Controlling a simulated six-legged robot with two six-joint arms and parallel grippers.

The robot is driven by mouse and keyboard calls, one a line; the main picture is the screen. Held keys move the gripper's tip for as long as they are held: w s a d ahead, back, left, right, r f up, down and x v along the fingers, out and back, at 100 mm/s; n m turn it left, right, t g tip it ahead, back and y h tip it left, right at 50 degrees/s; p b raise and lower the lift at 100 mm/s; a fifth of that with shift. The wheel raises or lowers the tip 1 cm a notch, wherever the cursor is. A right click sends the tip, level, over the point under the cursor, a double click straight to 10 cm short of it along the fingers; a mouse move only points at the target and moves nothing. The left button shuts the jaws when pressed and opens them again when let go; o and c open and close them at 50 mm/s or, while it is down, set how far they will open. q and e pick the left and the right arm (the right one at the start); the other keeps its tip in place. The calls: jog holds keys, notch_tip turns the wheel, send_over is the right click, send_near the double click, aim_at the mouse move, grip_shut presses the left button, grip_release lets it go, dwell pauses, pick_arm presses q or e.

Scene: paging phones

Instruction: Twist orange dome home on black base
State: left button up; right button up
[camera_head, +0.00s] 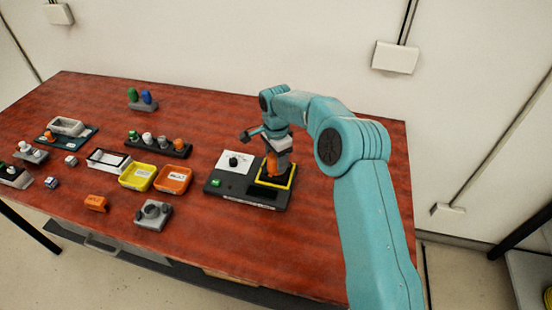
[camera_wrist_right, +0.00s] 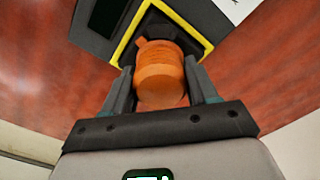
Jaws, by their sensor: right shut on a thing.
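The orange dome (camera_head: 271,164) is at the yellow-edged square on the right part of a dark unit (camera_head: 215,188). My right gripper (camera_head: 277,170) comes down over it from above. In the right wrist view the orange dome (camera_wrist_right: 162,78) sits between the two fingers of my right gripper (camera_wrist_right: 163,88), which are shut on it. A black base inside the yellow outline (camera_wrist_right: 119,50) is mostly hidden behind the dome, so I cannot tell whether the dome is fully seated. My left gripper is not in view.
Left of the dome, the unit has a white panel (camera_head: 227,168) with a black knob and a green button (camera_head: 215,183). Orange (camera_head: 173,188) and yellow (camera_head: 128,183) trays, a dark rack (camera_head: 148,151) and a grey block (camera_head: 143,221) stand further left. The table's back right is clear.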

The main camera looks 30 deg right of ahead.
jog(key=shift+m, duration=1.1)
jog(key=shift+w+m+b, duration=0.1)
jog(key=shift+m+b, duration=0.3)
jog(key=shift+m, duration=0.8)
jog(key=shift+m, duration=1.2)
